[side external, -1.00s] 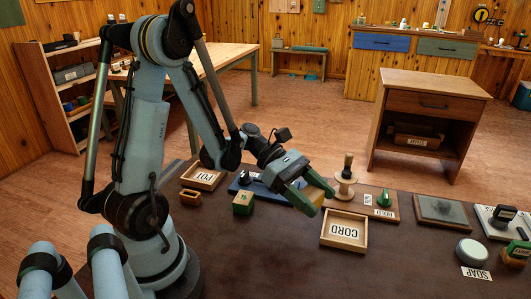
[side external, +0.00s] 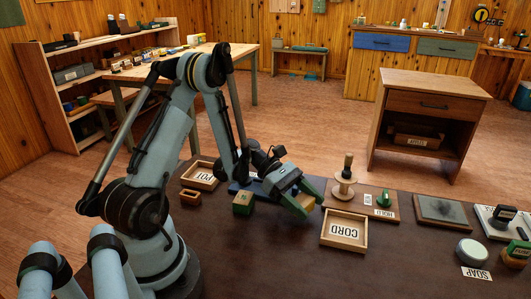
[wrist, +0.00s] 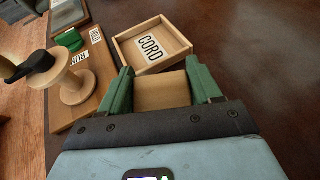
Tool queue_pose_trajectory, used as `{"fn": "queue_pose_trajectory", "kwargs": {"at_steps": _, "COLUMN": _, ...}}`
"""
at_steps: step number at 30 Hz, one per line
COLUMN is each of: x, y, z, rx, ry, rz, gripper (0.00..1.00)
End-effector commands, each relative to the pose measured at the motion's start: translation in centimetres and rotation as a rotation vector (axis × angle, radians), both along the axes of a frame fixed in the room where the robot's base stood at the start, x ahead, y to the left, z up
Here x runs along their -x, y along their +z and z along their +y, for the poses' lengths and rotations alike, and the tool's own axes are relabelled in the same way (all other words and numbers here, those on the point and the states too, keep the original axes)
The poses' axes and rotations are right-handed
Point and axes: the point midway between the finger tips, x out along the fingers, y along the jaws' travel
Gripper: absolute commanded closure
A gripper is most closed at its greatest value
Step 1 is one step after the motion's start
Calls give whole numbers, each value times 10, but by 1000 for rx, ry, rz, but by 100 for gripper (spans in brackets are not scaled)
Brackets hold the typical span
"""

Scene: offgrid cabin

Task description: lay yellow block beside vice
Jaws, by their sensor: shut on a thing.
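My gripper (side external: 309,206) has green fingers shut on the yellow block (wrist: 162,90), which fills the gap between them in the wrist view. In the side view only a small part of the block shows between the fingers, low over the dark table; I cannot tell if it touches the table. A blue base (side external: 235,187) with dark parts, probably the vice, lies just behind and left of my gripper, partly hidden by it. It does not show in the wrist view.
The CORD tray (side external: 344,230) is right of my gripper. A green-topped block (side external: 243,202) and the POT tray (side external: 203,176) are to the left.

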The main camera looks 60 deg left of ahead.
Motion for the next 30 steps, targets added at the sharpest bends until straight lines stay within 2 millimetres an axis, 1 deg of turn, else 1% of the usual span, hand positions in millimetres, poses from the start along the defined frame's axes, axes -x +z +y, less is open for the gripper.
{"fn": "queue_pose_trajectory", "kwargs": {"at_steps": 7, "x": 0, "y": -2, "z": 0, "rx": 0, "ry": -1, "rz": 0, "gripper": 67}}
{"fn": "queue_pose_trajectory", "kwargs": {"at_steps": 8, "x": 0, "y": -2, "z": 0, "rx": 0, "ry": -1, "rz": 0, "gripper": 35}}
{"fn": "queue_pose_trajectory", "kwargs": {"at_steps": 12, "x": 0, "y": -2, "z": 0, "rx": 0, "ry": 0, "rz": 0, "gripper": 14}}
{"fn": "queue_pose_trajectory", "kwargs": {"at_steps": 13, "x": 0, "y": -2, "z": 0, "rx": 0, "ry": 0, "rz": 0, "gripper": 11}}
{"fn": "queue_pose_trajectory", "kwargs": {"at_steps": 20, "x": 0, "y": -2, "z": 0, "rx": 0, "ry": 0, "rz": 0, "gripper": 11}}
{"fn": "queue_pose_trajectory", "kwargs": {"at_steps": 23, "x": 1, "y": -1, "z": 3, "rx": 0, "ry": 1, "rz": 1, "gripper": 11}}
{"fn": "queue_pose_trajectory", "kwargs": {"at_steps": 26, "x": 5, "y": 3, "z": 13, "rx": 0, "ry": 4, "rz": -1, "gripper": 11}}
{"fn": "queue_pose_trajectory", "kwargs": {"at_steps": 30, "x": 14, "y": 12, "z": 33, "rx": 1, "ry": 5, "rz": 0, "gripper": 11}}
